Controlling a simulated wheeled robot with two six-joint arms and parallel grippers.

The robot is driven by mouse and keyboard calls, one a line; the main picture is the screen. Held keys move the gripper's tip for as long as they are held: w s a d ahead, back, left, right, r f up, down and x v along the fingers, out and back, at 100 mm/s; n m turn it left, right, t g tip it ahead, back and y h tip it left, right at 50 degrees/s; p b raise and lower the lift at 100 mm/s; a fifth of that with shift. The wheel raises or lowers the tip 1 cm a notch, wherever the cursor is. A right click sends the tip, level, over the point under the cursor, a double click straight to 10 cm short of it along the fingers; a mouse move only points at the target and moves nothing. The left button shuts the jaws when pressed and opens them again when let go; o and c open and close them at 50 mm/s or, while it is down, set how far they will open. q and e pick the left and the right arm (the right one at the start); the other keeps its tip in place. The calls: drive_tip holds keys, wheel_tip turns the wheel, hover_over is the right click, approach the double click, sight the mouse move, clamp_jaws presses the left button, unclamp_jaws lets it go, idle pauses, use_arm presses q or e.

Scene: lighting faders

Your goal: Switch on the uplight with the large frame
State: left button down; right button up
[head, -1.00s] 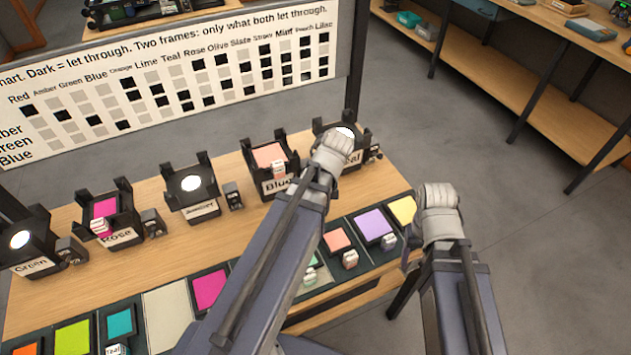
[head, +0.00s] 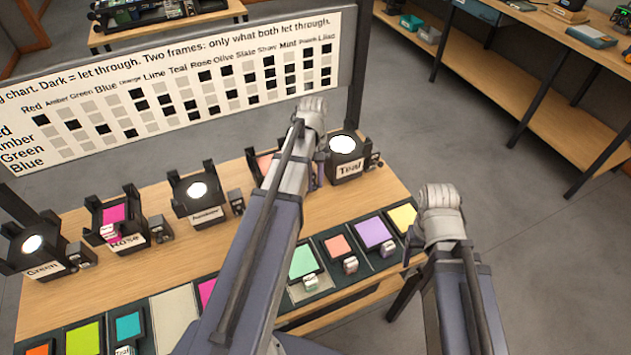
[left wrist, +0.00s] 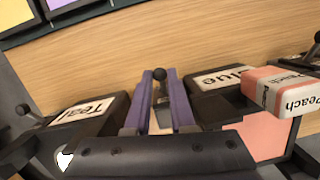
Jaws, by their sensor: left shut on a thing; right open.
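The Blue uplight (left wrist: 225,105) carries a peach frame (left wrist: 265,135) with a white-and-peach tab marked Peach (left wrist: 280,95) in the left wrist view. In the head view my left arm mostly hides this uplight. A dark switch lever with a round knob (left wrist: 160,74) stands between the Blue and Teal uplights. My left gripper (left wrist: 160,95) has its purple fingers on either side of this lever, shut on it. The Rose uplight (head: 127,244) holds a magenta frame (head: 115,214). My right gripper (head: 408,246) is open and empty past the table's right end.
The Teal (head: 348,169), Amber (head: 205,216) and Green (head: 43,268) uplights show bright white tops. Coloured frames, including mint (head: 302,261) and lilac (head: 371,234), lie along the front. A chart board (head: 180,95) stands behind. Bare wood (head: 375,188) shows right of Teal.

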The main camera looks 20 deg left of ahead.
idle(0.5)
use_arm(q)
drive_tip(key=c, duration=0.8)
unclamp_jaws()
drive_tip(key=shift+o, duration=0.2)
drive_tip(key=shift+a+r, duration=0.1)
drive_tip(key=shift+r, duration=0.05)
wheel_tip(320, 180, up, 8)
drive_tip(key=w+p, duration=0.1)
drive_tip(key=p, duration=0.7)
drive_tip(key=shift+w+a, duration=0.25)
drive_tip(key=shift+a, duration=0.1)
drive_tip(key=shift+d, duration=0.1)
drive_tip(key=s+d+m+y, duration=0.1)
drive_tip(key=s+d+m, duration=0.5)
drive_tip(key=d, duration=0.5)
drive_tip(key=s+d+m+t+y, duration=0.1)
drive_tip(key=s+d+m, duration=0.4)
drive_tip(key=d, duration=0.5)
drive_tip(key=shift+s+d+f+m+t, duration=0.3)
drive_tip(key=shift+s+d+m, duration=0.1)
drive_tip(key=shift+s, duration=0.85)
